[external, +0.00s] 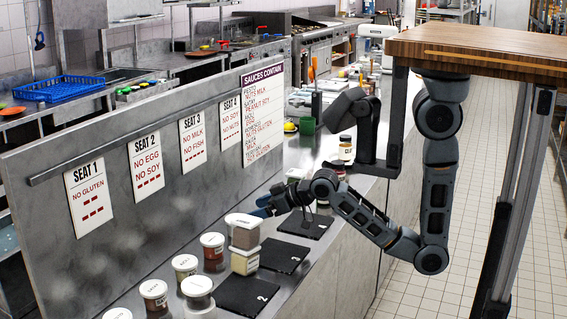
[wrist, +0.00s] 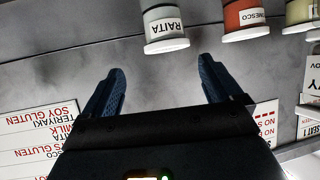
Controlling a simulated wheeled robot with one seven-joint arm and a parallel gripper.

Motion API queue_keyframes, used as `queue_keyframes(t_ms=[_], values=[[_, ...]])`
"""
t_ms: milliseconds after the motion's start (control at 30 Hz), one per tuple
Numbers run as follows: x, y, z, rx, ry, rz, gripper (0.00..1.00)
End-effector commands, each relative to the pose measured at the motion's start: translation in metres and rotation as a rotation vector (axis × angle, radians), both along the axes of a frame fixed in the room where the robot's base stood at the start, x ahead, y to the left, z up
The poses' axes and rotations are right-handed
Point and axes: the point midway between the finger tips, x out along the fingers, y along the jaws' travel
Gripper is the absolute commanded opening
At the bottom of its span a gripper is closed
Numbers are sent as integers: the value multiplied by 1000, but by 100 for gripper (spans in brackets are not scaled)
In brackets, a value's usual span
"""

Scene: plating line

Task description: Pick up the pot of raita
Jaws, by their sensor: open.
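The pot of raita (wrist: 166,30) is a pale pot with a white label reading RAITA, at the top middle of the wrist view. My gripper (wrist: 160,80) is open and empty. Its two dark blue fingers point toward the raita pot, which lies beyond the fingertips and apart from them. In the external view my gripper (external: 265,206) is low over the counter, beside a stack of pots (external: 243,235). I cannot tell in that view which pot is the raita.
A red romesco pot (wrist: 246,20) stands right of the raita, with a pale pot (wrist: 300,12) beyond. Several pots (external: 185,266) line the counter along the upright metal panel (external: 60,175) with seat signs. Black mats (external: 247,296) lie in front.

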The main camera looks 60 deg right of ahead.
Motion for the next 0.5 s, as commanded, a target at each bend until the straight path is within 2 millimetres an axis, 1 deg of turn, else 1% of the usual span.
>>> queue_keyframes(t_ms=[33,100,367,500], values=[[1,6,-3,-8,3,13,92],[4,9,-6,-14,7,21,92],[26,13,-16,-14,7,18,92],[42,18,-24,-15,8,18,92]])
